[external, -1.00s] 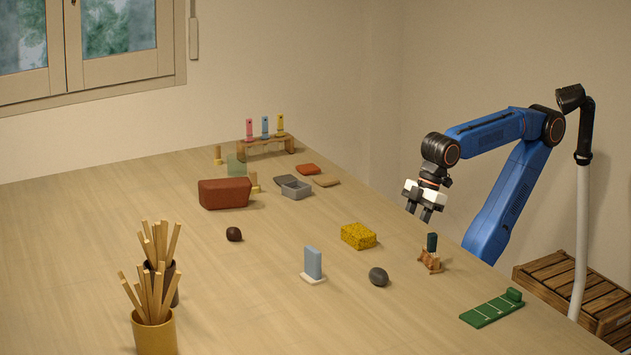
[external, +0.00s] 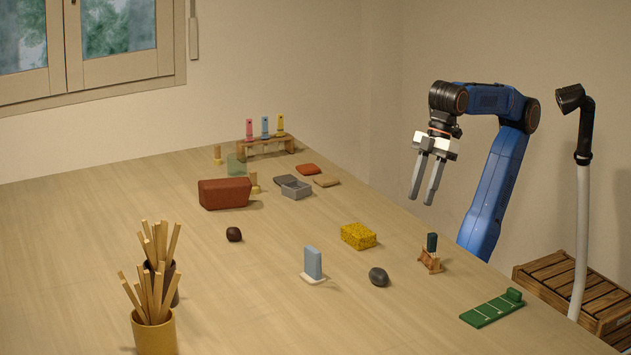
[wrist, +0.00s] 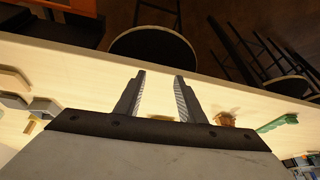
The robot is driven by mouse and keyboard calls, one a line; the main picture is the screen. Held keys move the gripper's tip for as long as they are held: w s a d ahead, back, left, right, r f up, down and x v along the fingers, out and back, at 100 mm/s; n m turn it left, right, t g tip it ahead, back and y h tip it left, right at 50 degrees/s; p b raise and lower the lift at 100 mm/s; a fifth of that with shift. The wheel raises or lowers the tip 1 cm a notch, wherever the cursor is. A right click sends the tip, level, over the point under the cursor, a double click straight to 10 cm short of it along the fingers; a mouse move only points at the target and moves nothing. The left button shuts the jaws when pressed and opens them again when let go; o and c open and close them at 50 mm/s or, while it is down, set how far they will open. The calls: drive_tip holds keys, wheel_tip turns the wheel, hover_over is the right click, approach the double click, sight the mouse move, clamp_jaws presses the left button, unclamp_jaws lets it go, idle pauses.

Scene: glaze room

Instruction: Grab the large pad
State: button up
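Several things could pass as a pad, and I cannot tell which is the large one. A flat orange-red pad (external: 308,169) and a flat tan pad (external: 327,181) lie near the far right table edge. A thicker yellow speckled block (external: 358,236), like a sponge, lies nearer the middle right. My gripper (external: 423,200) hangs in the air by the right table edge, to the right of all of these, fingers pointing down. It is open and empty. The wrist view shows both fingers apart with nothing between them (wrist: 160,85).
A grey open box (external: 296,190) and a red-brown block (external: 224,194) stand beside the pads. A dark grey stone (external: 378,277), a blue upright piece (external: 313,262), a wooden stand (external: 430,262) and a green strip (external: 492,308) lie nearer.

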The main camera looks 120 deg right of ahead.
drive_tip(key=w+d+r+m+g+h, duration=0.1)
drive_tip(key=w+d+r+m, duration=0.15)
drive_tip(key=w, duration=0.35)
drive_tip(key=w+d+r+m, duration=0.1)
drive_tip(key=w+r+m, duration=0.2)
drive_tip(key=w, duration=0.3)
drive_tip(key=r+m+g, duration=0.1)
drive_tip(key=m+g, duration=0.3)
drive_tip(key=m, duration=1)
hover_over(253, 174)
drive_tip(key=shift+s+d, duration=0.1)
drive_tip(key=shift+s, duration=0.1)
drive_tip(key=shift+d, duration=0.25)
drive_tip(key=shift+f, duration=3.75)
clamp_jaws()
